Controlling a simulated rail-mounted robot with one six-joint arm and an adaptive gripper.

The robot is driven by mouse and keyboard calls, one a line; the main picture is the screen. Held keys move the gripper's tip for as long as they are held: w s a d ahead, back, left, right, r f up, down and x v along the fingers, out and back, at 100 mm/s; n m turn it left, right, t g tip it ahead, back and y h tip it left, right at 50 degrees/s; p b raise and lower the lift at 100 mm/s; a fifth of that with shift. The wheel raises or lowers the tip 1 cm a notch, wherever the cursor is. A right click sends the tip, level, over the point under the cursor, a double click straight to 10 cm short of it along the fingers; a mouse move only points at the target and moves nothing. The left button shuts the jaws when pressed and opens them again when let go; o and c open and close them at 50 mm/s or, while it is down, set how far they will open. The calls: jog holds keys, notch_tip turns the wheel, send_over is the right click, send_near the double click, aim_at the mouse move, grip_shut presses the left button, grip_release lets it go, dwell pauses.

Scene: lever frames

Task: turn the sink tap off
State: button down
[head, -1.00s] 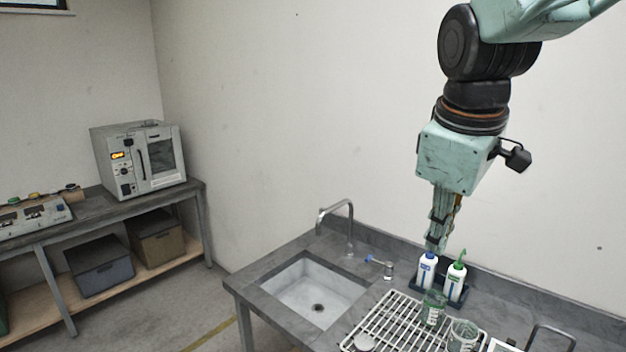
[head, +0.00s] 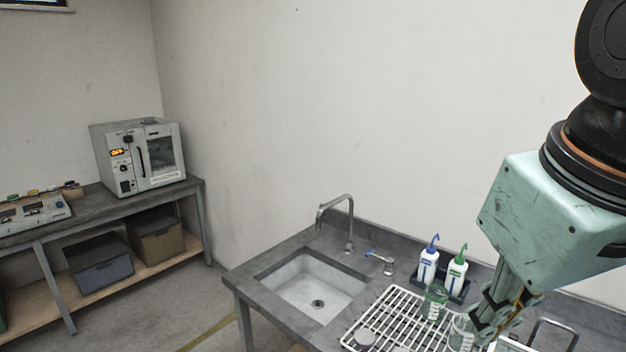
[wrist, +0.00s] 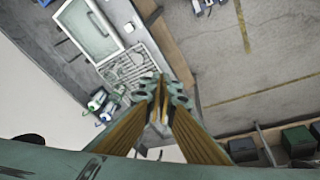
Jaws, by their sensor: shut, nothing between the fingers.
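The sink tap's curved metal spout (head: 350,222) stands at the back of the sink (head: 300,290) in the head view. I see no water stream below it. The tap's lever (head: 378,257), with a blue end, sits on a short metal base right of the spout and points left. My gripper (head: 484,334) is shut and empty, well to the right of the lever, above the glassware side of the counter.
Two wash bottles, blue-capped (head: 428,266) and green-capped (head: 457,272), stand in a dark tray between lever and gripper. A white drying rack (head: 385,325) holds beakers (head: 435,302) in front. An oven (head: 140,157) stands on the left bench. The space above the sink is clear.

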jog(key=s+f+m, duration=0.2)
jog(key=s, duration=0.4)
jog(key=shift+a+f+b, duration=0.2)
jog(key=shift+a+b, duration=0.05)
jog(key=shift+b, duration=0.05)
jog(key=c, duration=3.4)
grip_release()
